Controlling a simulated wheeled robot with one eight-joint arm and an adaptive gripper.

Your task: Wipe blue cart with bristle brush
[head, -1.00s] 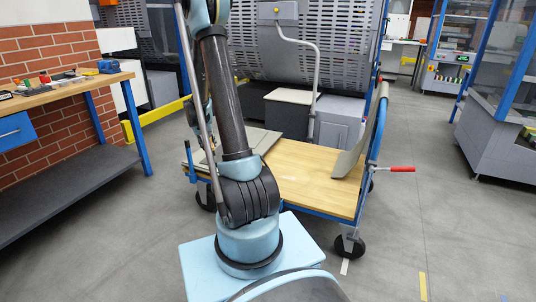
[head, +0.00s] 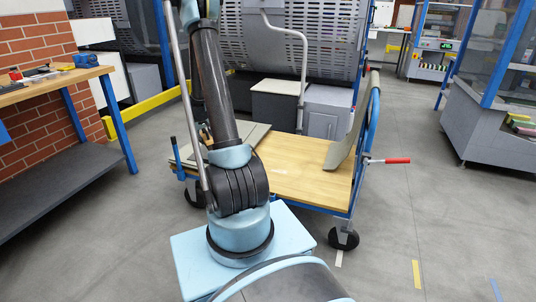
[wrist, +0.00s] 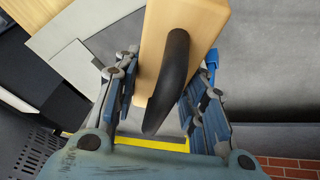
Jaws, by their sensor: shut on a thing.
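The blue cart (head: 342,209) stands ahead of me in the head view, with a wooden deck (head: 300,175), a blue frame and black wheels. A flat grey panel lies on its left part, and a curved grey panel (head: 345,140) stands at its right end. The brush, a wooden block (wrist: 196,40) with a black curved handle (wrist: 172,75), fills the middle of the wrist view. My gripper (wrist: 160,105) is shut on it, with fingers on both sides of the handle. Its bristles are hidden. My gripper cannot be made out in the head view, where my arm covers the cart's left part.
A workbench (head: 50,86) with small tools stands at the left by a brick wall. Grey boxes (head: 325,112) and a large perforated machine (head: 290,45) stand behind the cart. A glass-sided cabinet (head: 485,135) is at the right. Floor between cart and cabinet is clear.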

